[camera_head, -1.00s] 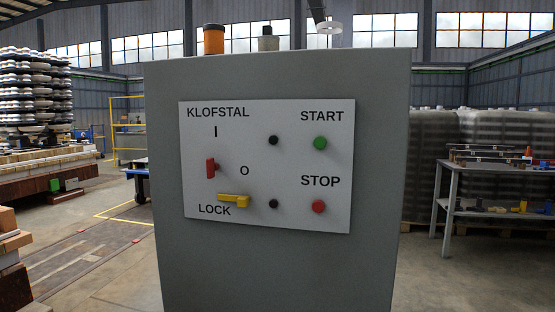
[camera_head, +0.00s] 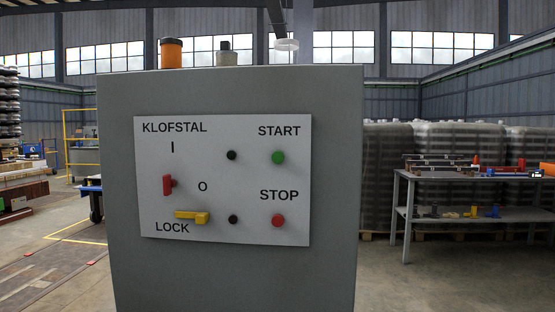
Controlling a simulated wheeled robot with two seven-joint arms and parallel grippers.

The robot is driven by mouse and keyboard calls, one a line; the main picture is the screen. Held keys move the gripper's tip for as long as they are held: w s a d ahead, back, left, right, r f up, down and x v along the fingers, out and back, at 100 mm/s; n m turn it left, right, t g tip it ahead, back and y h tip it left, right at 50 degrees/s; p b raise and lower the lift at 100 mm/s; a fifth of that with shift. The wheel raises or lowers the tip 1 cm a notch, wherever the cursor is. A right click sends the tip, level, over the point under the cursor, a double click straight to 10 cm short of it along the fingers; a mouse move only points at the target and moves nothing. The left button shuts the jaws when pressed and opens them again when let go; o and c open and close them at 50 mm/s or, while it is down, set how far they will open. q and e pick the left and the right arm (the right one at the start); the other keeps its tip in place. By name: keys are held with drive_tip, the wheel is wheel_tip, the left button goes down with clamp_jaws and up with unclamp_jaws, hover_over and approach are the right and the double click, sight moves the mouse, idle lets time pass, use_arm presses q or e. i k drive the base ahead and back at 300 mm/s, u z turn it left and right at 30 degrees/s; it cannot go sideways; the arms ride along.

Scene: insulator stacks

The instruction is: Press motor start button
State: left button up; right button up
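A grey control cabinet (camera_head: 330,200) stands upright in front of me. Its white panel (camera_head: 215,225) faces me. The green START button (camera_head: 278,157) is at the panel's upper right, below the word START. The red STOP button (camera_head: 278,221) is below it. A red switch handle (camera_head: 168,185) is at the left between the I and O marks. A yellow lock lever (camera_head: 193,216) lies sideways above the word LOCK. Two small black knobs (camera_head: 232,155) sit left of the buttons. Neither of my grippers shows in this view.
An orange beacon (camera_head: 171,53) and a grey fitting (camera_head: 226,55) are on top of the cabinet. A metal workbench (camera_head: 405,178) with parts stands at the right, before wrapped pallets (camera_head: 385,190). Open floor lies to both sides.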

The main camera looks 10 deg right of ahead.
sight(278, 157)
drive_tip(key=u, duration=1)
drive_tip(key=i, duration=0.4)
drive_tip(key=z, duration=1.05)
